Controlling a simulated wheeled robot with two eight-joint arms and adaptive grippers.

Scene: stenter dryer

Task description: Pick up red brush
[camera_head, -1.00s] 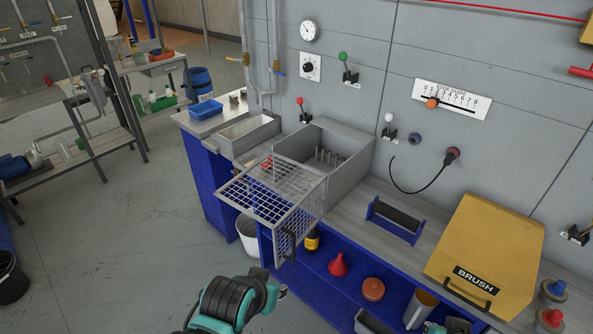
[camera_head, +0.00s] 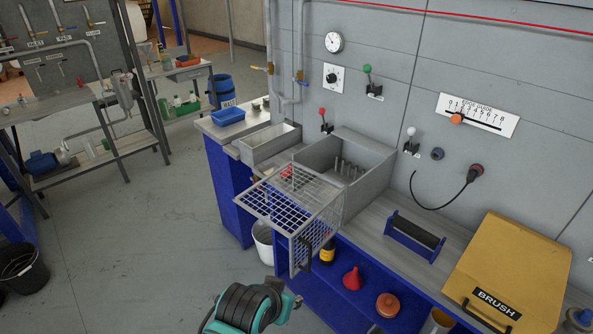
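A yellow box (camera_head: 513,262) with a sloped lid, a black handle and a label reading BRUSH stands on the bench at the right. Its lid is shut, so its inside is hidden. No thing in view can be clearly told as a red brush. A small red item (camera_head: 287,172) shows behind the wire guard, too small to make out. Part of my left arm, teal and black, shows at the bottom middle, in front of the bench. Its gripper fingers do not show. My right gripper is out of view.
A wire guard (camera_head: 290,205) juts out from the grey basin (camera_head: 368,180). A blue-framed roller (camera_head: 415,235) lies on the bench. A red funnel (camera_head: 352,279) and an orange-brown item (camera_head: 387,305) stand on the shelf below. A white bucket (camera_head: 263,242) is beside it. Floor at left is open.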

